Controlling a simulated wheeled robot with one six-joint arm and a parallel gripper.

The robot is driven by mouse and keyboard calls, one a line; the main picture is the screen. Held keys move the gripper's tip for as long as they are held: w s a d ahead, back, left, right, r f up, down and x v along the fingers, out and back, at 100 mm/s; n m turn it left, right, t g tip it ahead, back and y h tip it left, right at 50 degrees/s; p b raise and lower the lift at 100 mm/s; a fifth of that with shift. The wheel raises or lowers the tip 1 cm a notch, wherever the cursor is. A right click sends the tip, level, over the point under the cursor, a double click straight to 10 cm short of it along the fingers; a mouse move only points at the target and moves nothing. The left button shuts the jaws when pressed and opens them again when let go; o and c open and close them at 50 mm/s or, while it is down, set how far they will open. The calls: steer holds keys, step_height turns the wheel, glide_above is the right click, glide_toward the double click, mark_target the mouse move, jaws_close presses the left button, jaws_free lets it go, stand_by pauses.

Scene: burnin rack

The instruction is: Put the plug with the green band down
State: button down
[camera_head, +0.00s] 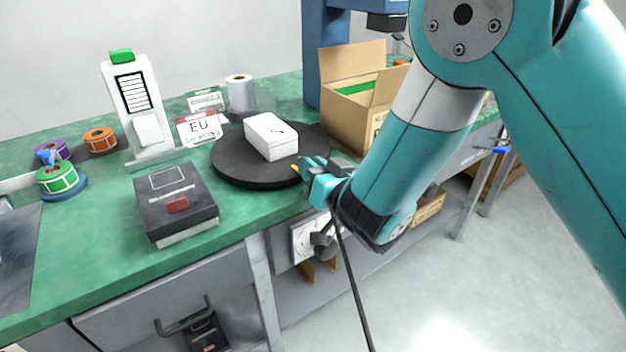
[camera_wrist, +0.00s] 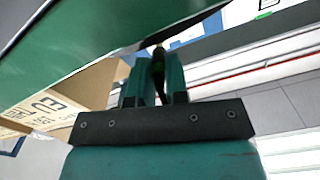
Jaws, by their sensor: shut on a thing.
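My gripper (camera_head: 309,170) is at the front right edge of a black round turntable (camera_head: 232,172). In the wrist view my gripper (camera_wrist: 158,78) is shut on a slim dark plug (camera_wrist: 158,58) that stands between its two teal fingers. A dull green patch shows on the plug, but its band is mostly hidden by the fingers. A small yellow-green tip shows just left of the fingers in the head view. A black cable (camera_head: 352,275) hangs down from beside the gripper. I cannot tell whether the plug touches anything.
A white box marked S (camera_head: 271,137) sits on the turntable. A black-topped box (camera_head: 176,203) stands left, an open cardboard carton (camera_head: 350,105) behind right. Label rolls (camera_head: 57,178), a white stand (camera_head: 140,115) and an EU card (camera_head: 198,128) occupy the green bench (camera_head: 95,240). Its front strip is partly clear.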

steer(key=shift+f+b, duration=0.45)
steer(key=shift+f, duration=0.15)
steer(key=c, duration=1.1)
jaws_free()
steer(key=shift+f, duration=0.1)
steer(key=shift+s, duration=0.1)
